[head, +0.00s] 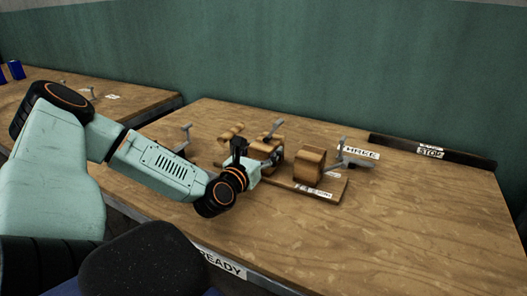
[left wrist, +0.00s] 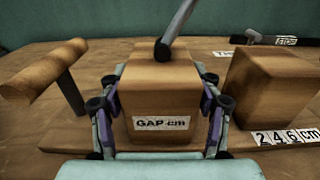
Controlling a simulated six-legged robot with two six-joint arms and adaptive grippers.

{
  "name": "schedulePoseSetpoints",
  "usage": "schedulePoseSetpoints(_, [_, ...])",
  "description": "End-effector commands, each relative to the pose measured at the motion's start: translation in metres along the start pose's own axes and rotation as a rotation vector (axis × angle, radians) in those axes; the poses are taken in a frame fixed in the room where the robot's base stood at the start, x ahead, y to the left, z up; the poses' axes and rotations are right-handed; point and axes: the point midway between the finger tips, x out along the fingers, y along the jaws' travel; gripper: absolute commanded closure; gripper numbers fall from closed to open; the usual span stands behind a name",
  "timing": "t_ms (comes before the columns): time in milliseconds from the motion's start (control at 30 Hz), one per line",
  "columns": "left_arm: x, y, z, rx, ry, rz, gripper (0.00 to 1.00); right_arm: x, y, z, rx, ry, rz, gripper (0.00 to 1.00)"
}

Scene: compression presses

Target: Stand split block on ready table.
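A wooden block (left wrist: 160,85) with a white label reading "GAP cm" stands in the middle of the left wrist view. My left gripper (left wrist: 163,100) has a finger on each side of it; whether the pads press on it I cannot tell. In the head view my left gripper (head: 252,162) partly hides this block. A grey lever rests on or just above the block's top. A second wooden block (head: 309,165) stands to its right, also seen in the left wrist view (left wrist: 270,90). The table (head: 380,225) carries a "READY" label on its front edge. My right gripper is not in view.
A T-shaped wooden piece (left wrist: 42,72) stands left of the gripped area. A grey clamp lever (head: 350,158) stands beside the second block. A dark rail (head: 400,145) with a "STOP" label runs along the back. The table's right and front are clear.

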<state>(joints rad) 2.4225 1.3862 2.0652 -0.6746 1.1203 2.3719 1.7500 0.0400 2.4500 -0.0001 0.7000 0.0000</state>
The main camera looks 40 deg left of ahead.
Motion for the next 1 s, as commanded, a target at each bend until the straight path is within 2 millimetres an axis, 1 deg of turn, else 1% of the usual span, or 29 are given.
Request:
schedulePoseSetpoints(33, [0.0,0.0,0.0,0.0,-0.001,0.0,0.29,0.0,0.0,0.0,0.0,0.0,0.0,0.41])
schedulePoseSetpoints(167, [0.0,0.0,0.001,0.0,-0.001,0.0,0.18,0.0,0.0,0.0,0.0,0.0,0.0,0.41])
schedulePoseSetpoints(200, [0.0,0.0,0.001,0.0,-0.001,0.0,0.17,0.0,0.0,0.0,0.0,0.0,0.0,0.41])
schedulePoseSetpoints(567, [-0.001,0.0,0.001,0.0,0.0,0.0,0.17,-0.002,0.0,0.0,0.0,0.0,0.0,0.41])
schedulePoseSetpoints(767, [-0.018,0.001,0.003,-0.003,0.003,0.002,0.17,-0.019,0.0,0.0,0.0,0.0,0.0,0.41])
schedulePoseSetpoints(1000, [-0.047,0.001,0.004,-0.002,0.003,0.002,0.17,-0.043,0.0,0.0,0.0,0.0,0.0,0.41])
